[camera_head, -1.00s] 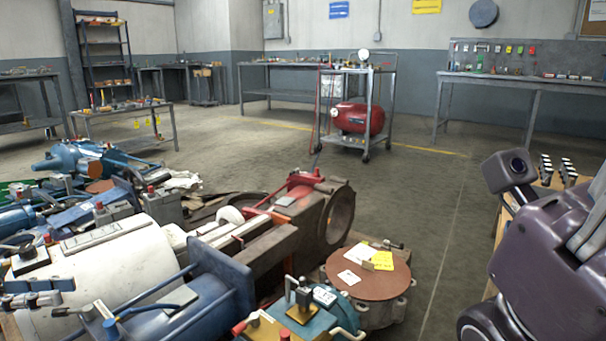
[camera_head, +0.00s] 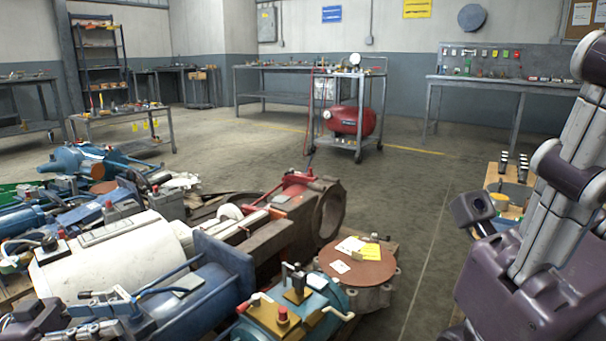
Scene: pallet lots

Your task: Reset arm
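My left gripper (camera_head: 128,311) is at the lower left of the head view. Its grey fingers are apart and nothing shows between them. It is in front of the blue flanged machine part and the white cylinder (camera_head: 110,255); I cannot tell whether it touches them. My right arm (camera_head: 560,190), with dark purple joints and silver links, is folded upright at the right edge. Its gripper does not show.
Machine parts crowd the left foreground, including a red-and-brown unit (camera_head: 300,200) and a round brown-topped flange (camera_head: 360,266) with papers. A wooden-topped table (camera_head: 510,208) stands behind my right arm. A red compressor cart (camera_head: 350,121) stands farther back. The middle floor is clear.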

